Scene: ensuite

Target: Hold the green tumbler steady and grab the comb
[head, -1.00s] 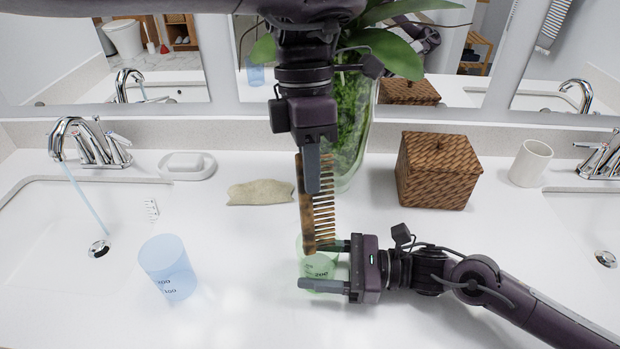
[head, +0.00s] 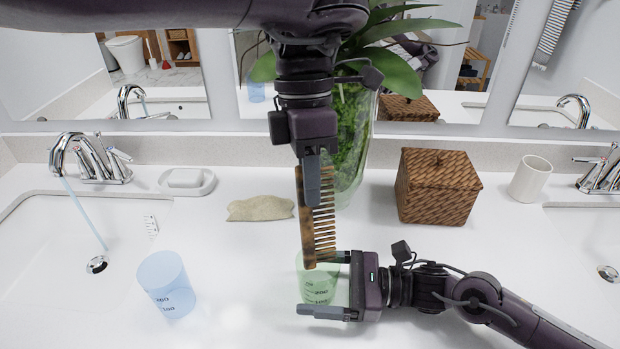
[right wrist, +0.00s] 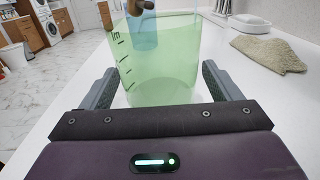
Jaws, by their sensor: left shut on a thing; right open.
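The brown wooden comb (head: 307,225) hangs upright, teeth facing right, its lower end overlapping the tumbler's mouth in the head view. I cannot tell whether that end is inside the tumbler or just above it. My left gripper (head: 312,185) is shut on the comb's upper part. The translucent green tumbler (head: 318,287) stands upright on the counter, and it also shows in the right wrist view (right wrist: 160,65). My right gripper (head: 322,285) is open, one finger on each side of the tumbler. In the right wrist view gaps show between the fingers (right wrist: 163,88) and its wall.
A blue tumbler (head: 167,284) stands on the counter at left, beside a basin with running water (head: 85,215). A tan cloth (head: 261,208), a soap dish (head: 187,182), a glass plant vase (head: 350,165), a wicker box (head: 437,187) and a white cup (head: 531,178) stand farther back.

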